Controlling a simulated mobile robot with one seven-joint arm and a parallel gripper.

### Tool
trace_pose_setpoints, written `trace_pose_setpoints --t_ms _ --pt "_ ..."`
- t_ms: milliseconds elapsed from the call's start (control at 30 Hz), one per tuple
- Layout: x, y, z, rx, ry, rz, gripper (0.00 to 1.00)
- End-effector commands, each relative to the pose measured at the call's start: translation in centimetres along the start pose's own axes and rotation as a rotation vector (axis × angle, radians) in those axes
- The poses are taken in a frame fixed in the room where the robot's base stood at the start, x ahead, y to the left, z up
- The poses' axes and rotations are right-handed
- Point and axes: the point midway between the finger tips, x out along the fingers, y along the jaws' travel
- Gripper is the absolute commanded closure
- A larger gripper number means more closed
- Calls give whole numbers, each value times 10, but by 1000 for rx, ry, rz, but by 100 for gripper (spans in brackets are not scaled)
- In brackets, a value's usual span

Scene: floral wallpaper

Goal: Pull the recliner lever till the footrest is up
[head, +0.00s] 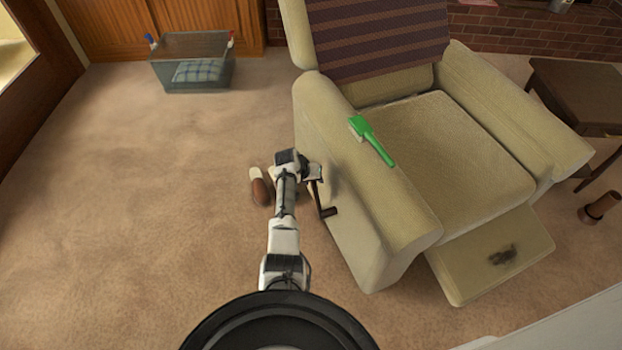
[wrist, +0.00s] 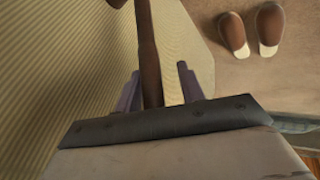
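The cream recliner (head: 440,135) stands right of centre in the head view. Its brown lever (head: 322,200) sticks out from the side facing my arm, with the handle end low. My gripper (head: 314,173) is at this lever. In the wrist view the lever (wrist: 150,60) passes between my two fingers (wrist: 158,88). The fingers are apart, with a clear gap between the lever and the right finger. Contact with the left finger cannot be told. The footrest (head: 490,255) juts out from the chair front as a slanted panel with a dark smudge.
A green brush (head: 372,140) lies on the near armrest. Brown slippers (head: 259,188) are on the floor beside my wrist. A clear basket (head: 193,65) stands at the back left. A dark side table (head: 580,95) and a brown cup-like object (head: 599,207) are at right. The left carpet is free.

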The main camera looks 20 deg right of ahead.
Motion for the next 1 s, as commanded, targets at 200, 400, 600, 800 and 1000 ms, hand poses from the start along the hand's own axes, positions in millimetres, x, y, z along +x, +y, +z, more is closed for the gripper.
trace_pose_setpoints --t_ms 200,400,600,800,1000 --pt "-16 -2 0 -3 0 -3 66" --pt "-55 -3 -2 -5 6 -3 66" --pt "-97 -3 -2 -4 7 -5 66" --pt "-127 -2 -2 -2 4 -3 66" --pt "-138 -1 -1 -2 2 -2 66"
